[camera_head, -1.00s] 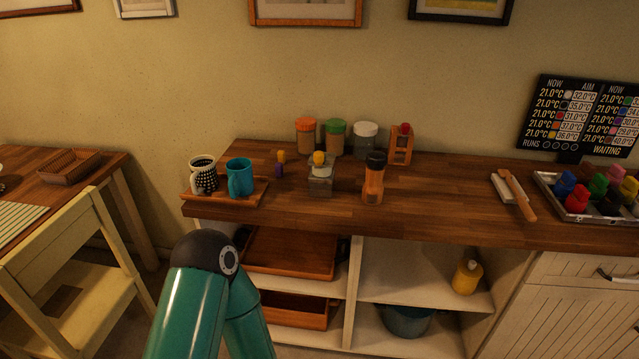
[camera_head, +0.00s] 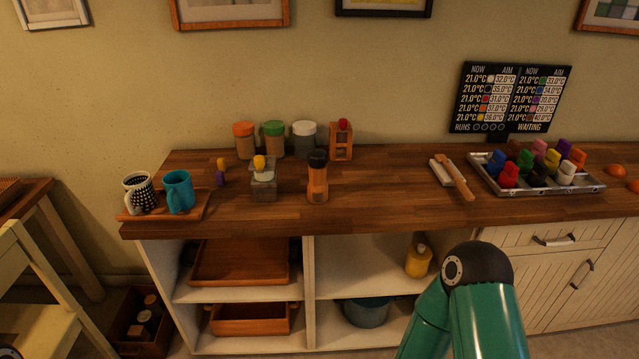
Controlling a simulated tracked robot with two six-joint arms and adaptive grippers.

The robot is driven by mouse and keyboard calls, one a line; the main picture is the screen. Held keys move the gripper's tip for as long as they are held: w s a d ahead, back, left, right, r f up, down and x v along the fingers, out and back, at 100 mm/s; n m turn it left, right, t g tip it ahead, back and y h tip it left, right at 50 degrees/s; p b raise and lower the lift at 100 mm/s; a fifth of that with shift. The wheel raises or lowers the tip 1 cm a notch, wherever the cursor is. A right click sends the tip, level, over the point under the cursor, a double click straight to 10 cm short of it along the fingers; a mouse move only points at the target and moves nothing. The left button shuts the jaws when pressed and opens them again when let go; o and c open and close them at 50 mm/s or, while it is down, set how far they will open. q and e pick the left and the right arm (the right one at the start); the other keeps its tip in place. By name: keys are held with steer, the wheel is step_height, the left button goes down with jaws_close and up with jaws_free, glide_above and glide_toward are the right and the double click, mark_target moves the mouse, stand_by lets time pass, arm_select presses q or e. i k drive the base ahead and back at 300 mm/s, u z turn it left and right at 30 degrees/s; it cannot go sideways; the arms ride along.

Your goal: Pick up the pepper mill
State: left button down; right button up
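The pepper mill (camera_head: 317,178) appears to be the upright orange-brown one with a black top, standing on the wooden counter (camera_head: 370,200) near its front edge. A small grey and clear container with a yellow knob (camera_head: 263,180) stands just left of it. Neither of my grippers is in view. A green arm link of mine with a dark joint shows at the bottom right, well below and right of the mill.
Jars with orange (camera_head: 244,140), green and white lids stand behind. A tray with two mugs (camera_head: 165,213) is at the left end. A white dish with a wooden stick (camera_head: 453,178) and a case of coloured pieces (camera_head: 540,187) lie right. The counter between mill and dish is clear.

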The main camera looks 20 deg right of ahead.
mark_target(318, 186)
steer(key=u, duration=0.1)
steer(key=i, duration=1)
steer(key=z, duration=0.05)
